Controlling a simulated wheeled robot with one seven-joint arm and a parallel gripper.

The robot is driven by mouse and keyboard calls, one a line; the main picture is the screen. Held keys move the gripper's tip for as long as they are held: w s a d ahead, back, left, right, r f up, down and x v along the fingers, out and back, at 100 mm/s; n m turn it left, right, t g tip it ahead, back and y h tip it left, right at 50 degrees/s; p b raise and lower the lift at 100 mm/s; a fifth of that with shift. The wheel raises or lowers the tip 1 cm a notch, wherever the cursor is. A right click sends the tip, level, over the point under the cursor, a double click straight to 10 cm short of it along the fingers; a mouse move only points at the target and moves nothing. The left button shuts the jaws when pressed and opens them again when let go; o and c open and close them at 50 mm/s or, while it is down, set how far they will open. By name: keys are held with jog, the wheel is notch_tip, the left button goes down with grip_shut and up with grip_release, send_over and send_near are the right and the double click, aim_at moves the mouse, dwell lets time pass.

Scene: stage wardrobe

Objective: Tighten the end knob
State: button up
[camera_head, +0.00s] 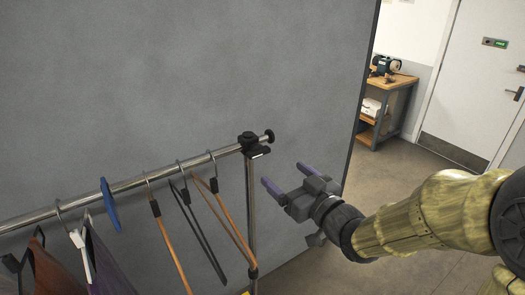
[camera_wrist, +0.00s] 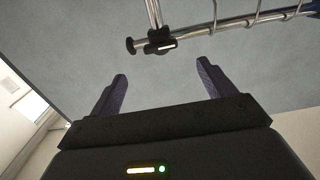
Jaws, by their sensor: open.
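The end knob (camera_head: 269,135) is a small black knob at the right end of the chrome rail (camera_head: 120,187), just past a black corner clamp (camera_head: 252,143). In the wrist view the knob (camera_wrist: 130,46) shows beyond the fingertips, left of the clamp (camera_wrist: 160,41). My gripper (camera_head: 284,176) is open and empty, with two purple fingers. In the head view it is to the right of the rack's upright and lower in the picture than the knob. In the wrist view my gripper (camera_wrist: 160,78) has the knob and clamp ahead of the gap, apart from both fingers.
Several hangers (camera_head: 160,230) with some garments and a blue divider (camera_head: 110,205) hang on the rail at left. The upright post (camera_head: 252,205) stands below the clamp. A grey panel (camera_head: 180,80) is behind the rack. A wooden workbench (camera_head: 385,95) and white door (camera_head: 475,75) are far right.

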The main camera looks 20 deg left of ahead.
aim_at(261, 155)
jog(key=p+x, duration=0.3)
jog(key=x, duration=0.7)
jog(key=shift+d+r+p, duration=0.1)
jog(key=shift+p, duration=0.3)
jog(key=shift+w+a, duration=0.3)
jog(key=shift+s, duration=0.1)
jog(key=shift+c, duration=0.2)
jog(key=c, duration=0.9)
